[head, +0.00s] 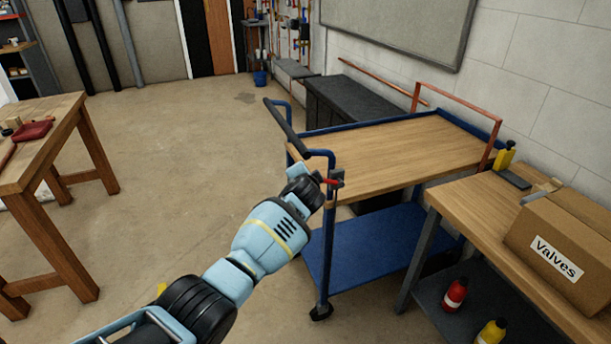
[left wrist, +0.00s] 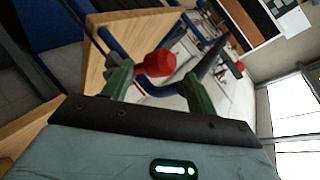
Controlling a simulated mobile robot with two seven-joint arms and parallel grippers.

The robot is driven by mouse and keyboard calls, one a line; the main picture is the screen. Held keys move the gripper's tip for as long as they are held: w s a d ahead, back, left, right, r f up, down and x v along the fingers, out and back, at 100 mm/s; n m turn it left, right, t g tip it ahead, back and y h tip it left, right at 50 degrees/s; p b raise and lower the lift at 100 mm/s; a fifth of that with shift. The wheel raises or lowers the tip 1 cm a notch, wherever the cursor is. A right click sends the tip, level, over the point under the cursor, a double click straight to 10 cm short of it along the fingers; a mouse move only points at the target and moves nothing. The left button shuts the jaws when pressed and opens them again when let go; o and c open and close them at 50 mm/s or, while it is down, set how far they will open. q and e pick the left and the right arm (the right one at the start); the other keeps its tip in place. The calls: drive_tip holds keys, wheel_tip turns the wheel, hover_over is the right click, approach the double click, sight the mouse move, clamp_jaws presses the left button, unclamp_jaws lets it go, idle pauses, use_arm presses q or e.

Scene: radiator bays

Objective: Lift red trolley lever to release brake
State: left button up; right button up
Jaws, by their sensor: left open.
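The trolley (head: 395,160) has a wooden top, blue frame and a dark push handle (head: 286,128). Its red lever (head: 331,181) sits at the near left corner, just below the handle's end. My left gripper (head: 322,182) reaches this corner from the lower left; its fingers are mostly hidden in the head view. In the left wrist view the gripper (left wrist: 157,78) is open, with its two green fingers apart. The lever's red end (left wrist: 155,65) shows between the fingertips, seemingly not clamped. Whether a finger touches it is unclear. My right gripper is not in view.
A workbench (head: 460,205) with a "Valves" box (head: 560,245) stands close to the trolley's right. A black chest (head: 350,108) is behind the trolley. A wooden table (head: 40,150) is at the left. The floor between (head: 190,150) is clear.

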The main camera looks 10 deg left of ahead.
use_arm(q)
drive_tip(key=p+v, duration=0.1)
drive_tip(key=v, duration=0.3)
drive_tip(key=shift+s+d+r, duration=0.1)
drive_tip(key=shift+s+r, duration=0.05)
drive_tip(key=shift+s, duration=0.1)
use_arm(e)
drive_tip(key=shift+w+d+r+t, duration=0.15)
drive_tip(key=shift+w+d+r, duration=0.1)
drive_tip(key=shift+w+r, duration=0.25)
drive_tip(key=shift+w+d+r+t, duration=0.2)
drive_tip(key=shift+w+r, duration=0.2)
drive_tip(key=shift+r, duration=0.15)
use_arm(q)
drive_tip(key=s+a+f+n+g+h, duration=0.1)
drive_tip(key=s+f+n+g+h, duration=0.15)
drive_tip(key=s+f, duration=1.9)
drive_tip(key=s+a+f+n+h, duration=0.1)
drive_tip(key=s+a+f+n, duration=0.1)
drive_tip(key=s, duration=1.2)
drive_tip(key=s+a+f+n+h, duration=0.1)
drive_tip(key=s+a+f+n, duration=0.1)
drive_tip(key=s, duration=1.3)
drive_tip(key=shift+a+f+n+g, duration=0.25)
drive_tip(key=shift+n+g, duration=0.1)
drive_tip(key=shift+g, duration=0.1)
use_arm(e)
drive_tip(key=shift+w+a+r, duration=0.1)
use_arm(q)
drive_tip(key=shift+s, duration=0.1)
